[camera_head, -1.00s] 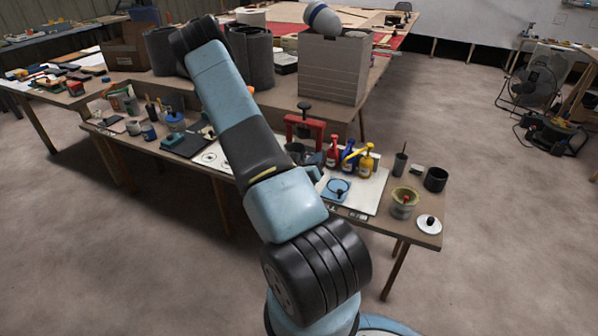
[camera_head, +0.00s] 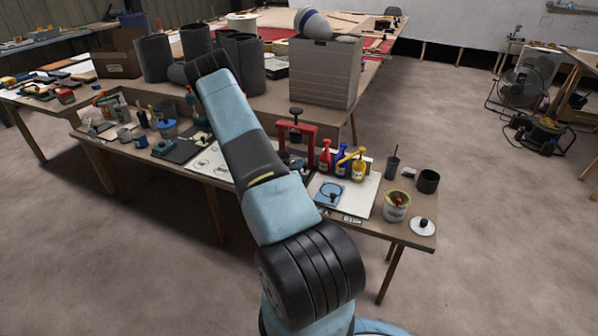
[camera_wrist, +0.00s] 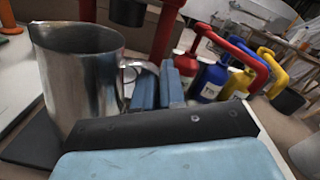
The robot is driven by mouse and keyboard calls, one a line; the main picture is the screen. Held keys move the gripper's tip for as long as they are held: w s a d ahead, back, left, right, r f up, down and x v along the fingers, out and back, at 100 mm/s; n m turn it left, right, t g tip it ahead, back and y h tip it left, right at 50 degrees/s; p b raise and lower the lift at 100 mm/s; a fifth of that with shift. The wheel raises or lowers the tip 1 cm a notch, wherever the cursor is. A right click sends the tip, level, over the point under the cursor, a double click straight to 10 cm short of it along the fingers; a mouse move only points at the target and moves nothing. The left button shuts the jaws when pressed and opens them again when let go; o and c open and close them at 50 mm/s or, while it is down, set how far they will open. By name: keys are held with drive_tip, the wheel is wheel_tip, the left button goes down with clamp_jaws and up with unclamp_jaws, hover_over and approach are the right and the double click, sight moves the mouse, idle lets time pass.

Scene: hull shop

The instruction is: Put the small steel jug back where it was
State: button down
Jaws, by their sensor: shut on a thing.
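The small steel jug (camera_wrist: 80,75) stands large at the left of the wrist view, upright or nearly so, with its spout toward the upper left. My gripper (camera_wrist: 157,86) is at the handle side of the jug, its blue fingers shut on the handle. The jug's lower part is hidden by my wrist, and a dark flat board (camera_wrist: 35,145) shows beside and below it. I cannot tell whether the jug touches the board. In the head view, my arm hides the gripper, and I cannot make out the jug.
A red press (camera_head: 312,132) stands close behind. Red (camera_head: 325,158), blue (camera_head: 343,163) and yellow (camera_head: 359,168) pump bottles stand right of it on a pale board. A blue pad (camera_head: 330,192), a pot (camera_head: 396,206) and a black cup (camera_head: 428,181) are nearer the bench's right end.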

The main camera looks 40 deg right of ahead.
wheel_tip(320, 180, down, 3)
drive_tip(key=shift+w+f, duration=0.1)
drive_tip(key=shift+f, duration=0.05)
drive_tip(key=c, duration=1.2)
unclamp_jaws()
drive_tip(key=shift+a, duration=0.1)
